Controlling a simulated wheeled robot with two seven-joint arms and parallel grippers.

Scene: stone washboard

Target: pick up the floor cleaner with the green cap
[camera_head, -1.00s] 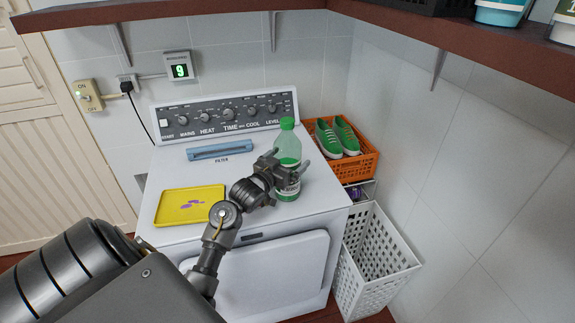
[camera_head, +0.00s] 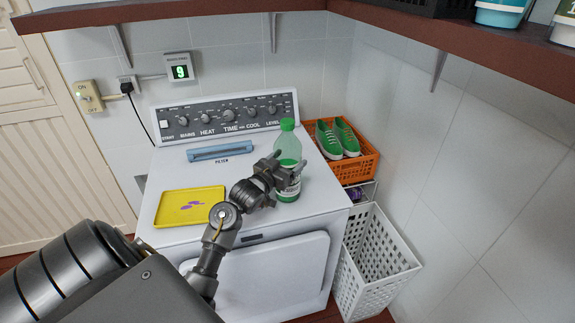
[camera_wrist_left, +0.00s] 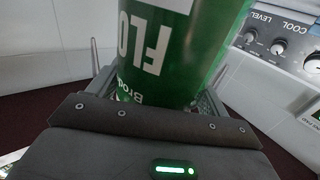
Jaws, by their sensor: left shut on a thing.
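The floor cleaner (camera_head: 287,149) is a clear green bottle with a green cap, upright at the right side of the dryer top. My left gripper (camera_head: 283,174) is shut on the bottle around its lower half. In the left wrist view the bottle (camera_wrist_left: 180,50) shows large, with white letters on its green label, between the fingers of my left gripper (camera_wrist_left: 160,95). I cannot tell whether its base touches the dryer top. My right gripper is not in view.
The bottle is over a white dryer (camera_head: 265,262) with a knob panel at the back. A yellow tray (camera_head: 172,215) lies to the left. An orange crate (camera_head: 366,164) with green shoes and a white basket (camera_head: 378,262) stand to the right. A brown shelf (camera_head: 470,47) overhangs above.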

